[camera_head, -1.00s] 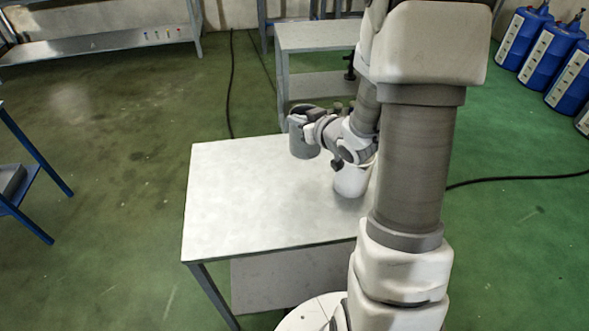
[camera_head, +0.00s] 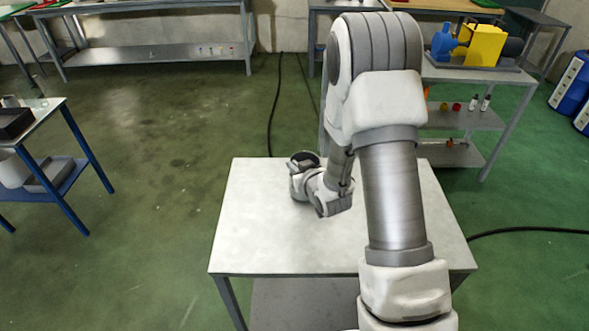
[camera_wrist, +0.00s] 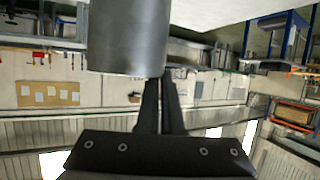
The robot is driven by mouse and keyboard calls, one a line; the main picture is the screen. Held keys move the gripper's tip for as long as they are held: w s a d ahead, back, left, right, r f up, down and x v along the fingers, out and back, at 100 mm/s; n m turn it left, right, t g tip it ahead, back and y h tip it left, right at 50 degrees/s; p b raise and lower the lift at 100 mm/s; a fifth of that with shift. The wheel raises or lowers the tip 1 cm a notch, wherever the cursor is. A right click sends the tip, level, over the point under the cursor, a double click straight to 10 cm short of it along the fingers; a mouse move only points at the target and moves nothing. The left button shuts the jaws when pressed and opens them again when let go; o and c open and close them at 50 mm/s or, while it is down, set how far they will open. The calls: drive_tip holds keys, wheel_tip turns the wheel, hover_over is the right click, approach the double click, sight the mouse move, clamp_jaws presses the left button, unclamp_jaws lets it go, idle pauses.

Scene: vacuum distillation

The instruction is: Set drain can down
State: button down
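The drain can (camera_head: 299,185) is a grey metal cylinder, over the back left part of the pale table top (camera_head: 265,235) in the head view. It looks upright, and my gripper (camera_head: 307,178) is at it, partly hidden by my wrist. In the wrist view the can (camera_wrist: 128,38) fills the upper middle. The two dark fingers of my gripper (camera_wrist: 163,82) are close together at the can's edge and appear shut on it. The can's base is out of the wrist view, so I cannot tell whether it touches the table.
The table's left and front areas are bare. A grey shelf table (camera_head: 465,118) with bottles and a yellow and blue machine (camera_head: 483,45) stands behind to the right. A blue-legged table (camera_head: 75,135) stands at the left. A black cable (camera_head: 520,230) lies on the floor.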

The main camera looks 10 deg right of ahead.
drive_tip(key=shift+f, duration=0.4)
drive_tip(key=c, duration=1.5)
unclamp_jaws()
drive_tip(key=shift+f, duration=0.15)
drive_tip(key=o, duration=0.4)
drive_tip(key=p+v, duration=0.8)
drive_tip(key=v, duration=0.4)
